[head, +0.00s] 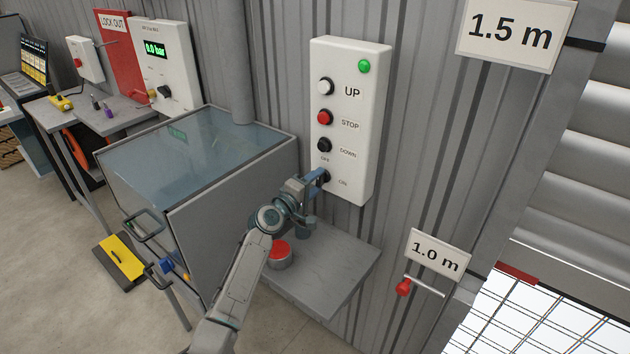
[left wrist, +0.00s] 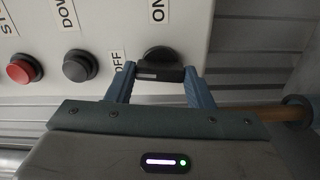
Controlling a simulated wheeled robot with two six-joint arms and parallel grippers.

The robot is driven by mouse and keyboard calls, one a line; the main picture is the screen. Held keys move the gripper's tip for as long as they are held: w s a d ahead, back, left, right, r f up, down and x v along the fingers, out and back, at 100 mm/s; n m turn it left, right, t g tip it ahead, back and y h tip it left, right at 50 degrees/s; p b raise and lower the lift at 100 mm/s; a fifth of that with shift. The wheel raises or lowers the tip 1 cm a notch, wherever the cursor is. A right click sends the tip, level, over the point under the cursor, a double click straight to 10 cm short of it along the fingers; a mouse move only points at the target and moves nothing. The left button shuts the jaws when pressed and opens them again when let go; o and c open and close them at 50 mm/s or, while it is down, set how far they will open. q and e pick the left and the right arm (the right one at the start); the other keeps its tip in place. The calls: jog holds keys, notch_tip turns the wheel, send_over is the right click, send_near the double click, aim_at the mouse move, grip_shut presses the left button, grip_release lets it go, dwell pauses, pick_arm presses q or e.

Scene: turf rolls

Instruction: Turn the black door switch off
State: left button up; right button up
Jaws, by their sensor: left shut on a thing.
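The black door switch (left wrist: 160,57) is a round knob with a bar handle at the low end of the white control box (head: 350,115). In the head view the switch (head: 326,175) is partly covered by my left gripper (head: 319,180). In the left wrist view my left gripper (left wrist: 160,76) is shut on the bar, one finger at each end. The bar lies nearly level in that picture, along the line toward the OFF label (left wrist: 117,62), with a pale mark on its left half. The ON label (left wrist: 157,10) is above the knob. My right gripper is not in view.
White UP, red STOP and black DOWN buttons sit above the switch; a green lamp (head: 364,66) is at the box top. Below are a grey shelf (head: 335,270) with a red-topped round object (head: 279,252). A glass-topped cabinet (head: 195,150) stands left of the arm.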

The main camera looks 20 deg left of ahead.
pick_arm(q)
jog(key=shift+n, duration=0.5)
dwell(0.3)
jog(key=o, duration=1)
jog(key=b+v, duration=0.1)
jog(key=v, duration=1)
